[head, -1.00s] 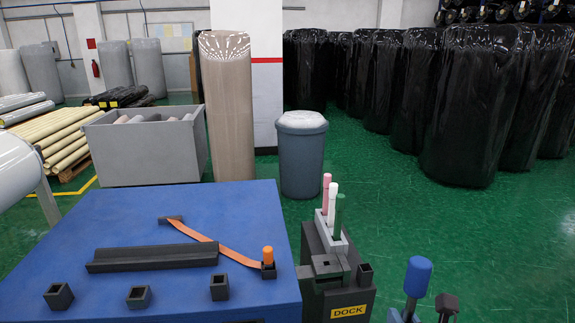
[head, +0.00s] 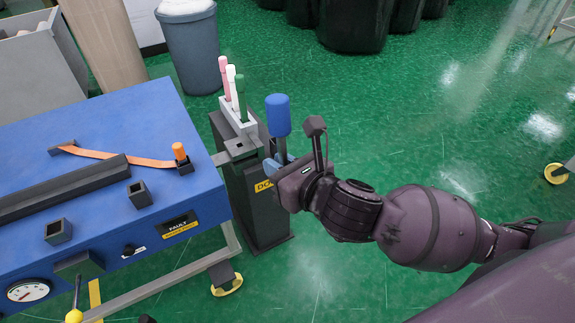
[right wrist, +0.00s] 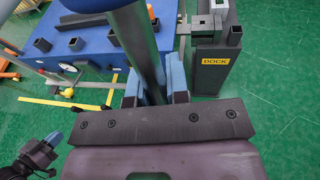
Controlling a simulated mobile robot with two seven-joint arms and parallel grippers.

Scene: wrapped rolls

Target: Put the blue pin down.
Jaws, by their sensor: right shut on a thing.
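The blue pin (head: 278,115) has a thick blue head and stands roughly upright in my right gripper (head: 280,163). That gripper is shut on the pin's lower part, in front of the dock (head: 265,218). In the right wrist view the pin (right wrist: 137,45) rises between the blue fingers (right wrist: 155,88); its lower end is hidden. The dock (right wrist: 212,75) is to the right there, with a dark square socket (right wrist: 235,37) on its top. My left gripper (right wrist: 50,142) shows small at the lower left of the right wrist view; its opening is unclear.
Pink (head: 224,75), white (head: 232,85) and green (head: 240,95) pins stand in a pale rack on the dock. The blue table (head: 100,120) carries an orange pin (head: 180,151) in a socket and empty square sockets (head: 140,195). A grey bin (head: 190,50) stands behind. Green floor is open at right.

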